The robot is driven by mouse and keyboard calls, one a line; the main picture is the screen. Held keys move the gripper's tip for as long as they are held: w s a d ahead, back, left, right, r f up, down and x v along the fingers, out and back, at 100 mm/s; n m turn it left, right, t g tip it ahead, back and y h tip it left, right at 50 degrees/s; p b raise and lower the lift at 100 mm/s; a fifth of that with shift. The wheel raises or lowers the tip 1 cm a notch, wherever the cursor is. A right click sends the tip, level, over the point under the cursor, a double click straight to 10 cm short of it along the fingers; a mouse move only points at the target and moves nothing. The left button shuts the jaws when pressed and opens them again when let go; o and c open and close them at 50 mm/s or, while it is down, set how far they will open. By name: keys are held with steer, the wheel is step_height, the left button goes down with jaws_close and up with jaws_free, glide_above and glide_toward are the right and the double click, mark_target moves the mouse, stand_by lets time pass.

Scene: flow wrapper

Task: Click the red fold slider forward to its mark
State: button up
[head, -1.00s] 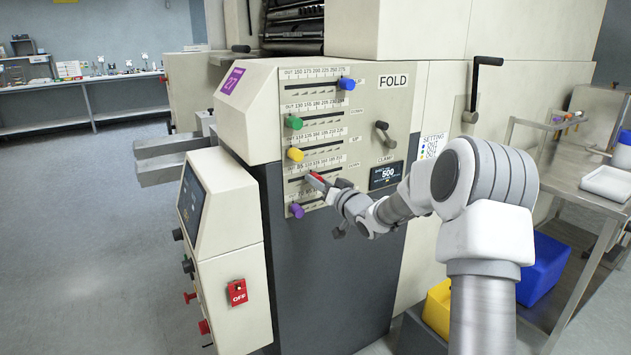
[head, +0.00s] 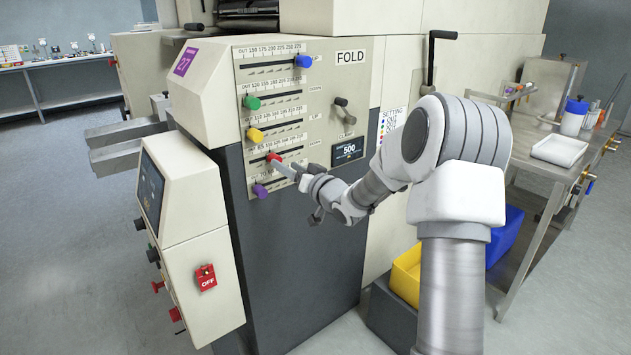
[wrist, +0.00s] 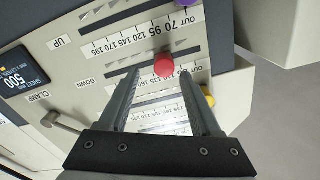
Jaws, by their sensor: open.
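The red fold slider (head: 274,157) is a round red knob on the fourth row of the fold panel (head: 318,80), below the yellow knob and above the purple one. It also shows in the wrist view (wrist: 164,66), near the OUT end of its printed scale. My gripper (head: 286,168) is at this knob, facing the panel. In the wrist view my gripper (wrist: 160,76) is open, with one finger on each side of the red knob. I cannot tell whether either finger touches it. I cannot make out a target mark on the scale.
Blue (head: 303,61), green (head: 251,102), yellow (head: 255,135) and purple (head: 260,191) knobs share the panel. A clamp lever (head: 345,108) and small display (head: 347,151) are right of the rows. A control box (head: 185,200) juts out at left; a steel cart (head: 545,180) stands right.

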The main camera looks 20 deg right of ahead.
steer(key=p+v, duration=0.2)
steer(key=v, duration=1)
steer(key=shift+s, duration=0.4)
steer(key=shift+d+r, duration=0.1)
steer(key=shift+d, duration=0.05)
